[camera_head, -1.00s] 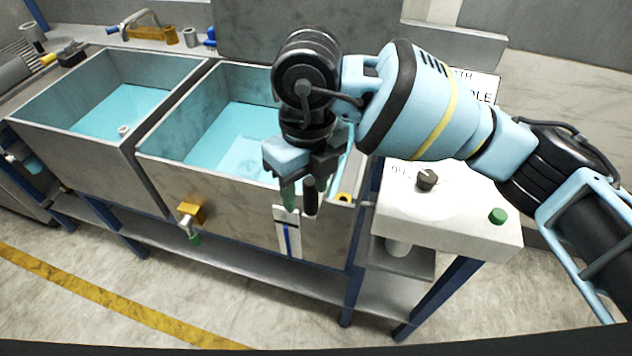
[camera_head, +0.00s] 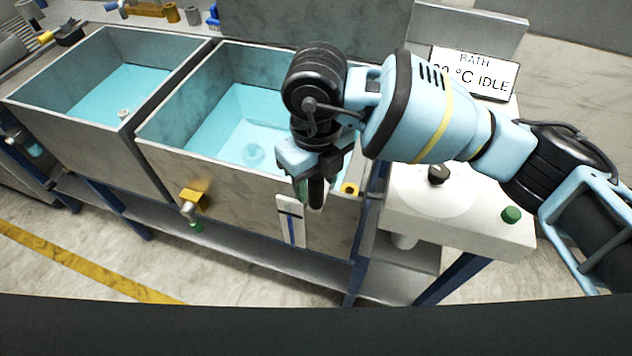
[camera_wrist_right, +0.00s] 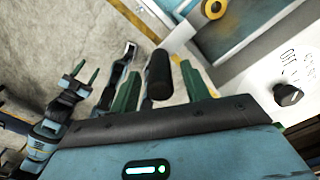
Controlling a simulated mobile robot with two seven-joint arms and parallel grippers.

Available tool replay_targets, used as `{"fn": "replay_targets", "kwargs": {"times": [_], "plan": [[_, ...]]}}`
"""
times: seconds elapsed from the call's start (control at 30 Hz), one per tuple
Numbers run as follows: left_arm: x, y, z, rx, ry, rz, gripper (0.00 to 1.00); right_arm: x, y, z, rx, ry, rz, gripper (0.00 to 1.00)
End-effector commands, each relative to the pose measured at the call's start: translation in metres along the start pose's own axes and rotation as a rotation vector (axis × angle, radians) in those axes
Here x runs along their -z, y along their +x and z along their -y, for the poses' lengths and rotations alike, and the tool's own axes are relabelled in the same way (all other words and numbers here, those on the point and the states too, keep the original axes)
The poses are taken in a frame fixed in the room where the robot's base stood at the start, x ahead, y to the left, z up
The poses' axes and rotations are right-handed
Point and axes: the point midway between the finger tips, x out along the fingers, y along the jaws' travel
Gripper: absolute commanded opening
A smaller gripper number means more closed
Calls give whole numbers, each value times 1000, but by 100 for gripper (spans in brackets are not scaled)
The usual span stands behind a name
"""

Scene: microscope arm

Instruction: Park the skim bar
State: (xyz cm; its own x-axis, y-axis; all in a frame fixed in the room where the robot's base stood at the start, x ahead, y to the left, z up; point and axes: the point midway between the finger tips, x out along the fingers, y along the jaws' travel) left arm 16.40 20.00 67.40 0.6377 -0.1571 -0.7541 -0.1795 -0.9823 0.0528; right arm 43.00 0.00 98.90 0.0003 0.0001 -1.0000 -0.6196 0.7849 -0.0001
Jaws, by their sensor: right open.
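My right gripper (camera_head: 311,186) is over the front wall of the right-hand basin, pointing down. Its green fingers are apart in the right wrist view (camera_wrist_right: 160,85). A black cylindrical handle (camera_wrist_right: 158,76) stands between them, with a gap showing on the side of the right finger. The handle also shows in the head view (camera_head: 317,193), partly behind the gripper. I cannot tell whether it belongs to the skim bar; no other part is clearly seen. My left gripper (camera_wrist_right: 85,72) shows small in the wrist view, its green fingertips apart and empty.
The right-hand basin (camera_head: 230,170) holds blue liquid, and a second basin (camera_head: 60,140) stands left of it. A yellow tap (camera_head: 194,200) and a white gauge (camera_head: 291,221) are on the front. A white control box (camera_head: 455,210) with a knob and green button is at right.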

Motion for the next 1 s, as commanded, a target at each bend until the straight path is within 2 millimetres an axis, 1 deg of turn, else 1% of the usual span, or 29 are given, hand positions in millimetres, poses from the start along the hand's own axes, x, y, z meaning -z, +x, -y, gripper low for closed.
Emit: {"fn": "replay_targets", "kwargs": {"times": [0.03,0.1,0.2,0.47,0.5,0.83,0.87,1.0], "plan": [[1,0,0,0,0,-1,47,0,6,0,0,1,-2,47],[1,0,0,0,0,-1,47,0,12,0,-1,1,-1,47],[1,0,0,0,0,-2,47,0,17,0,0,0,0,47],[3,1,0,0,1,-6,47,0,18,0,0,0,1,47],[3,1,0,0,1,-6,47,0,18,0,0,0,1,46],[3,1,0,0,1,-6,47,0,18,0,0,0,0,2],[3,1,0,0,1,-6,47,0,18,0,0,0,0,0],[3,1,0,0,1,-7,47,0,18,0,0,0,0,0]]}}
